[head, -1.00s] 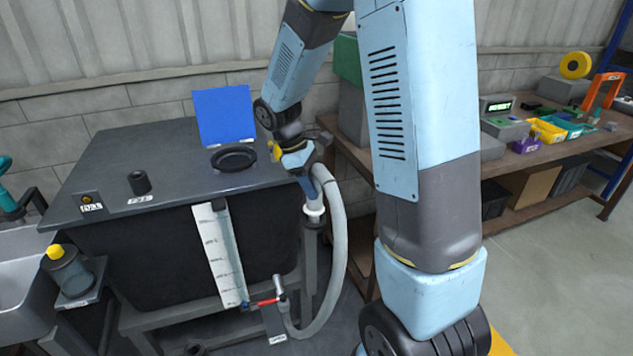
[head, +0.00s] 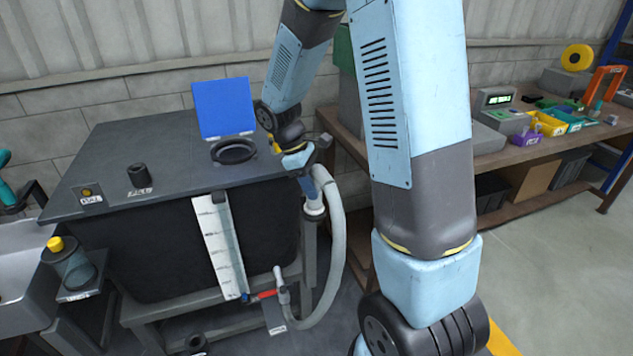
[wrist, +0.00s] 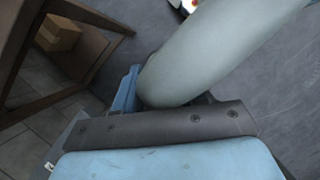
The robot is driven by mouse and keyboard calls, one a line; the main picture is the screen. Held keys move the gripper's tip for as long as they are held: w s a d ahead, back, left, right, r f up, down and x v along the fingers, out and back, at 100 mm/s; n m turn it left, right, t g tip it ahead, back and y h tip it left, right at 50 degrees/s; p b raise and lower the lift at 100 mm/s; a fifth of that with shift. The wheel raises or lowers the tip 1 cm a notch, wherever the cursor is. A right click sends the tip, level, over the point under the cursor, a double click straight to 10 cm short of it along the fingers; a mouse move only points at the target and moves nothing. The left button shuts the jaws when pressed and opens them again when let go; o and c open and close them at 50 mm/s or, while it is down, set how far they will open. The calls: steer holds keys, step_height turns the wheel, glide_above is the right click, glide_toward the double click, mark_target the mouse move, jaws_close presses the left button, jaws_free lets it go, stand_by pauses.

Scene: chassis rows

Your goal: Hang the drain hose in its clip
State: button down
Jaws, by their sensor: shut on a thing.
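The pale grey drain hose (head: 337,255) runs from the low outlet with the red-handled valve (head: 265,295), curves to the right and rises to the front right corner of the dark tank (head: 210,255). My gripper (head: 312,183) is at that corner, shut on the hose near its upper end. A white collar (head: 314,210) shows just below the gripper. In the wrist view the hose (wrist: 215,50) fills the space above the gripper's body, with a blue finger (wrist: 126,92) beside it. I cannot make out the clip; the gripper and hose may hide it.
The tank lid (head: 150,165) carries a black ring (head: 234,150) with a raised blue flap (head: 224,107). A white level scale (head: 220,245) is on the tank front. A workbench (head: 510,150) with small bins stands right. Floor at the lower right is clear.

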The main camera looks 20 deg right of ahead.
steer(key=shift+f, duration=0.25)
steer(key=c, duration=0.6)
jaws_free()
steer(key=shift+o, duration=0.2)
steer(key=v, duration=1.3)
steer(key=shift+w+r, duration=0.15)
steer(key=shift+r, duration=0.2)
steer(key=shift+r, duration=0.1)
steer(key=s+d+r+m+t+y, duration=0.2)
steer(key=s+r+m+t, duration=0.2)
steer(key=s, duration=0.7)
steer(key=s+d+r+m+t+y, duration=0.1)
steer(key=s+d+r+m+t, duration=0.2)
steer(key=s+r+m, duration=0.3)
steer(key=shift+s+m+t+y, duration=0.4)
steer(key=shift+s+t, duration=0.2)
steer(key=shift+s, duration=2.15)
